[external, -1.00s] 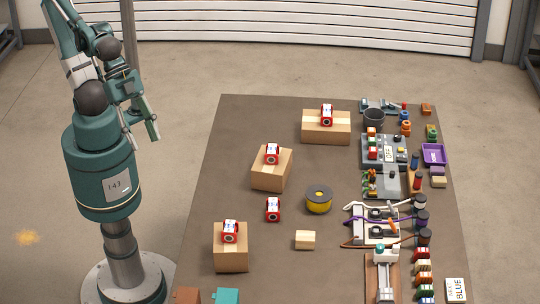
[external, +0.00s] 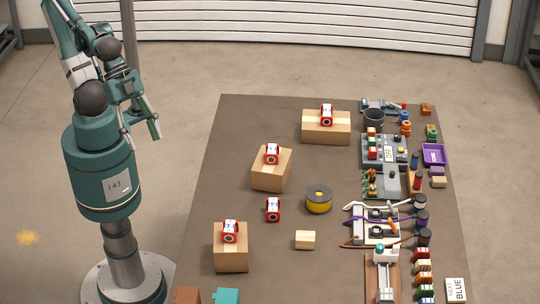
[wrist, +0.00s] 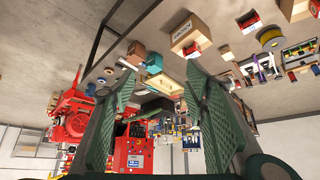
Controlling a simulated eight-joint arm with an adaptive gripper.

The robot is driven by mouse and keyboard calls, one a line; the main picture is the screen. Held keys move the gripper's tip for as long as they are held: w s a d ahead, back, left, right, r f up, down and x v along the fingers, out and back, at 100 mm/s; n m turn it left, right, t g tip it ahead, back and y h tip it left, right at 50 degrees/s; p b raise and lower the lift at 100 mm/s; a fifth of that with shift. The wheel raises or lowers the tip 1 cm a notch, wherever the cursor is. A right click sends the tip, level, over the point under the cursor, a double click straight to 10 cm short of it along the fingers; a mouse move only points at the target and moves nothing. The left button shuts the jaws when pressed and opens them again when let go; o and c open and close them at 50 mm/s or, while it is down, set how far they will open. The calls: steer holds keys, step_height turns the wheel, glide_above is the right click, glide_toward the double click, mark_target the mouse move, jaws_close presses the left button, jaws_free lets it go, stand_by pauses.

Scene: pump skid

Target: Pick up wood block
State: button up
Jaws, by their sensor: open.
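The wood block (external: 305,240), small and pale, lies on the brown table right of a red device (external: 273,209) and below a yellow spool (external: 318,199) in the external view. A small pale block that looks like it shows in the wrist view (wrist: 224,51), right of the fingers. My gripper (external: 147,128) is raised left of the table, well apart from the block. In the wrist view my gripper (wrist: 160,85) has its two green fingers spread, with nothing held between them.
Three cardboard boxes (external: 231,258) carry red devices on the table's left half. Fixtures, cables (external: 378,226), a purple tray (external: 433,154) and small parts crowd the right side. Bare table lies around the block, with cables to its right.

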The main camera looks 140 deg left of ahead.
stand_by(0.4)
steer(key=n+g+b, duration=0.5)
steer(key=n+g, duration=0.2)
steer(key=n, duration=0.2)
glide_above(305, 235)
steer(key=f, duration=3)
steer(key=shift+d, duration=0.2)
steer(key=shift+a+f, duration=0.25)
steer(key=shift+f, duration=0.2)
